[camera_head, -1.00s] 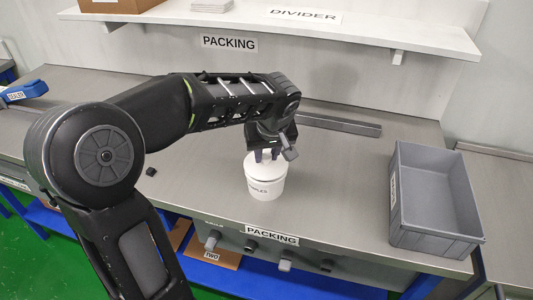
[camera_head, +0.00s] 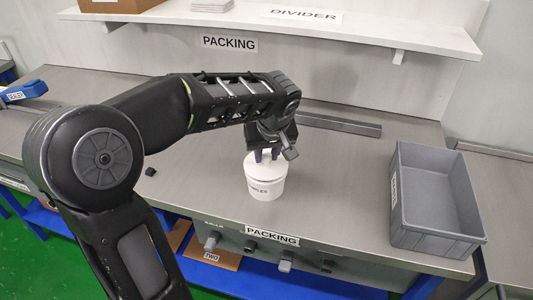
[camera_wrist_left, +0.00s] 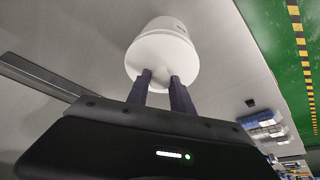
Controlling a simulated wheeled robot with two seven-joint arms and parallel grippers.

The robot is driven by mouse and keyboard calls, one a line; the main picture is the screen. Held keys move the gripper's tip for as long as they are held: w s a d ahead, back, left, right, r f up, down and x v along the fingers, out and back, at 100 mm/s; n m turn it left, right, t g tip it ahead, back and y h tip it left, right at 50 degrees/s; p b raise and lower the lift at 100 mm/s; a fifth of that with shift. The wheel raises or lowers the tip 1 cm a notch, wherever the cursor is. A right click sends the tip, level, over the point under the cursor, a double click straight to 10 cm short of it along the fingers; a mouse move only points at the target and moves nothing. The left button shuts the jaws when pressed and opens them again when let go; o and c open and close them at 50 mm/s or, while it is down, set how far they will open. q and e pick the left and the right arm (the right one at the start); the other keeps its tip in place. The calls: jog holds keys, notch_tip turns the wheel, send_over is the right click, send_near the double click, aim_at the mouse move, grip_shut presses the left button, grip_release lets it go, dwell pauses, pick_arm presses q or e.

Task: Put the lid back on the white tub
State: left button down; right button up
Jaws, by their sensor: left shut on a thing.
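The white tub (camera_head: 265,187) stands upright on the grey bench, its printed label facing the front. The white lid (camera_head: 263,165) is at the tub's mouth and looks level with it. I cannot tell whether it is fully seated. My left gripper (camera_head: 264,157) points down over the tub from above. In the left wrist view, its fingers (camera_wrist_left: 165,88) are shut on the knob of the lid (camera_wrist_left: 153,55), and the tub's wall (camera_wrist_left: 165,24) shows behind the lid. My right gripper is not in view.
A grey open crate (camera_head: 398,195) stands on the bench to the right. A white shelf (camera_head: 350,32) runs along the back, with a metal bar (camera_head: 340,124) lying below it. A small black object (camera_head: 151,172) lies left of the tub. The bench between tub and crate is clear.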

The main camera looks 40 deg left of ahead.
pick_arm(q)
jog(key=c, duration=0.6)
grip_release()
jog(key=shift+o, duration=0.2)
jog(key=shift+r, duration=0.1)
jog(key=shift+r+p, duration=2.05)
jog(key=shift+r, duration=1.4)
jog(key=shift+c, duration=0.4)
grip_shut()
jog(key=shift+f, duration=0.1)
